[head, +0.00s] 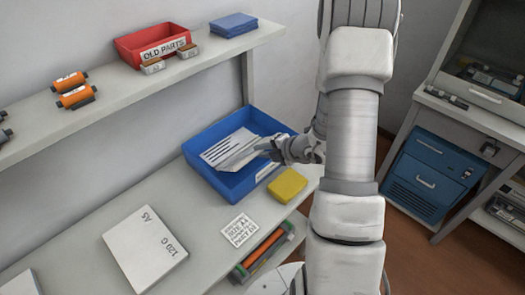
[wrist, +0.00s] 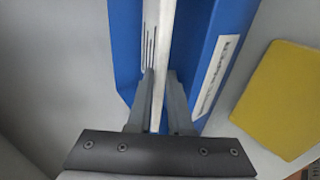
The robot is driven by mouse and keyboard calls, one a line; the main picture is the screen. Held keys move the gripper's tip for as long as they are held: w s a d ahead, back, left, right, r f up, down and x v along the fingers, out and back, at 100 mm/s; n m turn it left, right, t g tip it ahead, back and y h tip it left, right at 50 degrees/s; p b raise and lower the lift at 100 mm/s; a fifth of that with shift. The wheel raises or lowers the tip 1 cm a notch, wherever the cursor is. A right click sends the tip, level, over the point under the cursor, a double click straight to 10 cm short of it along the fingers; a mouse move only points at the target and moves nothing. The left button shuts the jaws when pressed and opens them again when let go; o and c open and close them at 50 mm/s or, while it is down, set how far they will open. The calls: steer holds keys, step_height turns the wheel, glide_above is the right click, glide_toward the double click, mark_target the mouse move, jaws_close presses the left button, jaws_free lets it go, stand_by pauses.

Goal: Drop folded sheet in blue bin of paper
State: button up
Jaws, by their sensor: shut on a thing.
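The blue bin (head: 212,178) stands on the workbench, with a white label on its front wall. White paper with dark printed lines (head: 222,150) shows at the bin. My gripper (head: 277,149) reaches over the bin's right side. In the wrist view my gripper (wrist: 162,85) is shut on the folded sheet (wrist: 164,50), seen nearly edge-on between the two fingers. The blue bin (wrist: 218,60) lies below and around it. A printed paper (wrist: 148,35) shows in the bin just left of the held sheet. I cannot tell whether the held sheet touches the paper below.
A yellow pad (head: 287,186) lies on the bench just right of the bin; it also shows in the wrist view (wrist: 285,100). A printed card (head: 239,229) and a white A5 paper pack (head: 145,245) lie nearer. Above is a shelf with a red parts box (head: 140,45).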

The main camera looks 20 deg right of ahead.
steer(key=shift+f+b, duration=0.45)
steer(key=shift+f, duration=0.2)
steer(key=o, duration=0.5)
steer(key=shift+r, duration=0.25)
steer(key=p+v, duration=0.1)
steer(key=v, duration=0.5)
steer(key=p+v, duration=0.2)
steer(key=v, duration=0.4)
steer(key=shift+r, duration=0.45)
